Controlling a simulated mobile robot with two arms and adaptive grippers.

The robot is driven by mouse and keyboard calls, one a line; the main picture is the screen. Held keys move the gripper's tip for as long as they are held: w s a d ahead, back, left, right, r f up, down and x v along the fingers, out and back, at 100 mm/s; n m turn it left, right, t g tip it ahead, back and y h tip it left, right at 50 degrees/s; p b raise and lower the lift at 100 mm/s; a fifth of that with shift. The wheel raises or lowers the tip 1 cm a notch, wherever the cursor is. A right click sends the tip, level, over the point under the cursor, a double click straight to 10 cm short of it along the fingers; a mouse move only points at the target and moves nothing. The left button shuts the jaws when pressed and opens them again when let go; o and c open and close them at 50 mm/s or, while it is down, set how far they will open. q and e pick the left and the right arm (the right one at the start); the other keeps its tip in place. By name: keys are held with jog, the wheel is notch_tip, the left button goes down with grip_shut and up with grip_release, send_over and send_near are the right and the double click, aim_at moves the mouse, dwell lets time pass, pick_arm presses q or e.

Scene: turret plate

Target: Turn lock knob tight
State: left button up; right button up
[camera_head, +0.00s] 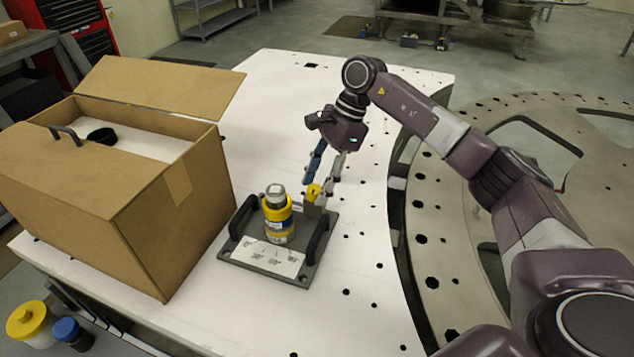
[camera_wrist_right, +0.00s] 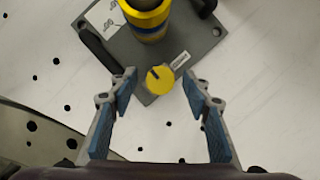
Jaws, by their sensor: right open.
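The yellow lock knob (camera_head: 313,191) sits on the right rear part of a dark grey base plate (camera_head: 318,247). In the right wrist view the round knob (camera_wrist_right: 160,80) has a dark mark on its top. Beside it on the plate stands a yellow and silver cylinder (camera_head: 277,215). My right gripper (camera_head: 322,178) is open and above the knob. In the right wrist view the knob lies between and just beyond the open blue-padded fingers (camera_wrist_right: 160,95), with gaps on both sides. I cannot tell whether a finger touches it in the head view. My left gripper is out of view.
The plate has two black handles and a white label (camera_head: 268,260). A large open cardboard box (camera_head: 100,210) stands to the left on the white table (camera_head: 270,110). A big metal ring (camera_head: 430,240) borders the table at right. The table behind the plate is clear.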

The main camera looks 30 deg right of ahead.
jog(key=c, duration=1.1)
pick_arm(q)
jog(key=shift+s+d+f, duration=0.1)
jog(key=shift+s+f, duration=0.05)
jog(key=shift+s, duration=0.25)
pick_arm(e)
jog(key=shift+c, duration=0.2)
